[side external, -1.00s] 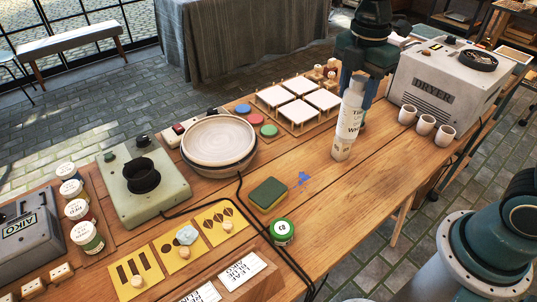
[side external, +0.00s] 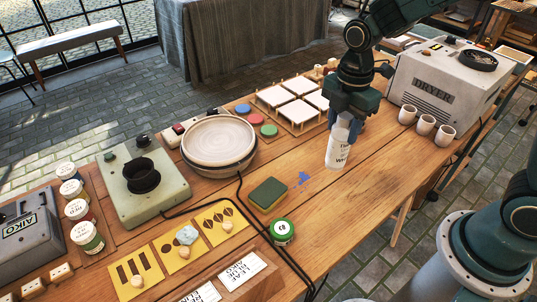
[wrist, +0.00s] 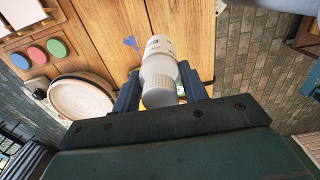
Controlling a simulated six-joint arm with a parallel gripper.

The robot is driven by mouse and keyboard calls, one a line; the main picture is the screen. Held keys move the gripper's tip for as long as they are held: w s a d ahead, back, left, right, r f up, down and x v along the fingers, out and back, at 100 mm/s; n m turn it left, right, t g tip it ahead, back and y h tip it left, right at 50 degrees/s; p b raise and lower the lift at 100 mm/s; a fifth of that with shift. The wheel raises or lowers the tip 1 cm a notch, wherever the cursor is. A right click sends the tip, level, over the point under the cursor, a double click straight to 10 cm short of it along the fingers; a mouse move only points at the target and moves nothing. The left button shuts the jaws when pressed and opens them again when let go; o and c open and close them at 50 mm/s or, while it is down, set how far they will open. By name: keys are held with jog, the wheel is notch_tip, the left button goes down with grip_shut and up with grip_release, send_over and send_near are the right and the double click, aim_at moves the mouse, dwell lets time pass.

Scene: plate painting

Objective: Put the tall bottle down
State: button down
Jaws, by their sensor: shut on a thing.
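The tall white bottle (side external: 338,153) with dark lettering is near the bench's right half, left of the white cups. My gripper (side external: 346,122) is above it, shut around its upper part and hiding its top. In the wrist view the bottle (wrist: 158,48) points away between the two blue fingers of my gripper (wrist: 160,88), its ribbed cap nearest. The bottle looks nearly upright, with its base low over the wooden bench (side external: 285,222). I cannot tell whether the base touches the wood.
A blue mark (side external: 304,179) and a green sponge (side external: 268,194) lie left of the bottle. White tiles (side external: 298,84) are behind it, several cups (side external: 425,125) and the dryer (side external: 440,80) to its right. Bare wood lies in front.

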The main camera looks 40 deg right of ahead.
aim_at(335, 163)
notch_tip(335, 163, down, 8)
jog(key=shift+r, duration=0.1)
jog(key=shift+f, duration=2.05)
jog(key=c, duration=0.8)
grip_release()
jog(key=shift+o, duration=0.2)
notch_tip(335, 163, up, 12)
jog(key=shift+f, duration=0.25)
jog(key=shift+r, duration=0.4)
